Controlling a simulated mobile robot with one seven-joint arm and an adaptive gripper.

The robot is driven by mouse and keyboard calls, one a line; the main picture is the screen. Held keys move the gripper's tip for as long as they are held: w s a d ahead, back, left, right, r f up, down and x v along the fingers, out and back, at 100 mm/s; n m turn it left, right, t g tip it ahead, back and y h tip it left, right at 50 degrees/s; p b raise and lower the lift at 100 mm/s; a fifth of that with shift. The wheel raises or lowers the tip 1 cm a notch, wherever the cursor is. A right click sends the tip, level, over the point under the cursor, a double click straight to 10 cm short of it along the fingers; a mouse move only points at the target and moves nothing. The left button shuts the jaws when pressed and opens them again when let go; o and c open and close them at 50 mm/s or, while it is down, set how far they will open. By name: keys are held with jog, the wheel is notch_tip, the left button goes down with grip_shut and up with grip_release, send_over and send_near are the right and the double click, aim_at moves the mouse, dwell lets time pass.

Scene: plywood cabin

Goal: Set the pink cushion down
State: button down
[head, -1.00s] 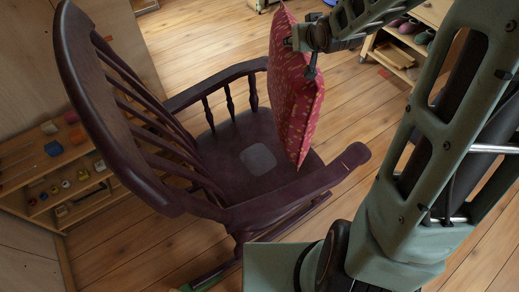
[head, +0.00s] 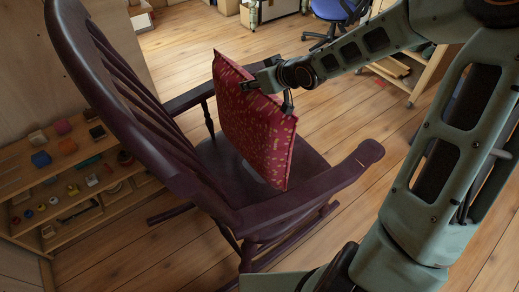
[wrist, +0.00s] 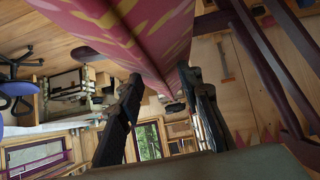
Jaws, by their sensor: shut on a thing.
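The pink cushion (head: 252,120) has a yellow pattern and stands nearly upright, a little tilted, above or on the seat of the dark rocking chair (head: 310,194). Whether its lower edge touches the seat cannot be told. My gripper (head: 268,88) is shut on the cushion's upper right edge, and my arm reaches in from the right. In the wrist view the cushion (wrist: 130,32) fills the top, pinched between the two fingers (wrist: 160,105). The cushion hides part of the seat and of the far armrest.
Low shelves (head: 85,205) with small coloured objects stand left of the chair. The chair's tall back (head: 130,100) and near armrest (head: 325,180) border the seat. A blue office chair (head: 335,12) and a wooden cart (head: 400,75) are at the back. Floor between is clear.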

aim_at(273, 104)
notch_tip(273, 104, down, 9)
jog(key=b, duration=0.3)
jog(key=c, duration=1.3)
grip_release()
jog(key=shift+f, duration=0.15)
jog(key=p+v, duration=0.4)
jog(key=v, duration=0.6)
jog(key=shift+s+d+r, duration=0.1)
jog(key=shift+d+r, duration=0.05)
jog(key=shift+r, duration=0.25)
jog(key=shift+s+d+r+p, duration=0.35)
jog(key=shift+s+p, duration=0.1)
jog(key=shift+s, duration=0.15)
